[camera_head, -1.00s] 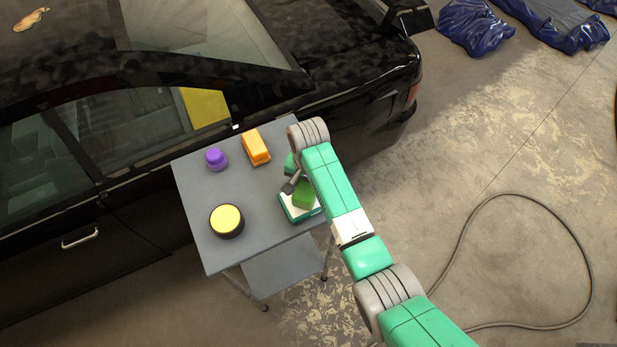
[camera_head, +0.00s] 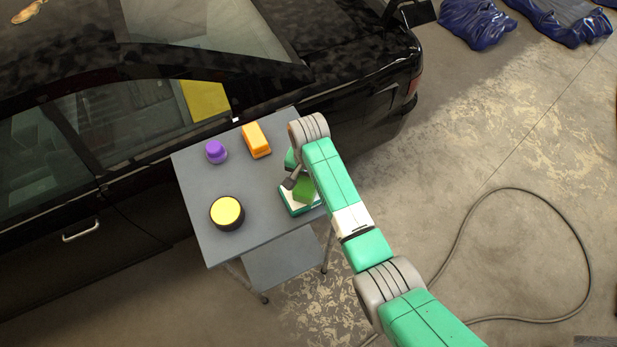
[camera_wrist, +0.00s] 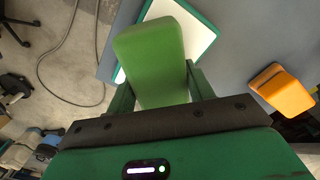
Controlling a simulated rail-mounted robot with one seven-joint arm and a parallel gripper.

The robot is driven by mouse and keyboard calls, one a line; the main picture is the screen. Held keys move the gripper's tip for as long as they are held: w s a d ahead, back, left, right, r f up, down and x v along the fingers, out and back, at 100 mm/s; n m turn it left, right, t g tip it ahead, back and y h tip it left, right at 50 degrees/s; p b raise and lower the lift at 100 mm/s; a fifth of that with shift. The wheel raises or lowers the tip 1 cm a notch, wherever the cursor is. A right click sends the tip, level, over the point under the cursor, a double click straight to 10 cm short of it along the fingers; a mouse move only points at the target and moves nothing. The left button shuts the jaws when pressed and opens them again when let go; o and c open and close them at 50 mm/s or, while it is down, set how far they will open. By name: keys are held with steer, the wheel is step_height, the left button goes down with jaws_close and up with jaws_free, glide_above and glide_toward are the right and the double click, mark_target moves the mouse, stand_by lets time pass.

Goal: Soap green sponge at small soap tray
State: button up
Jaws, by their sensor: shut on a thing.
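The green sponge (camera_wrist: 150,55) is held between the two fingers of my gripper (camera_wrist: 160,85) in the wrist view. In the head view the green sponge (camera_head: 304,190) shows beside my arm, and the gripper (camera_head: 294,180) is partly hidden by the arm. The small soap tray (camera_wrist: 198,28) has a white inside and a green rim. In the head view the tray (camera_head: 293,206) lies at the right front edge of the grey table, under the sponge. I cannot tell whether the sponge touches the tray.
The grey table (camera_head: 262,220) also holds a purple knobbed piece (camera_head: 216,152), an orange block (camera_head: 256,140) and a round black tub with a yellow top (camera_head: 227,213). A black car (camera_head: 120,200) stands along the table's far side. A hose (camera_head: 450,260) lies on the floor at right.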

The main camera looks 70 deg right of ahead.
steer(key=shift+f, duration=0.6)
stand_by(1.4)
steer(key=shift+r, duration=3.6)
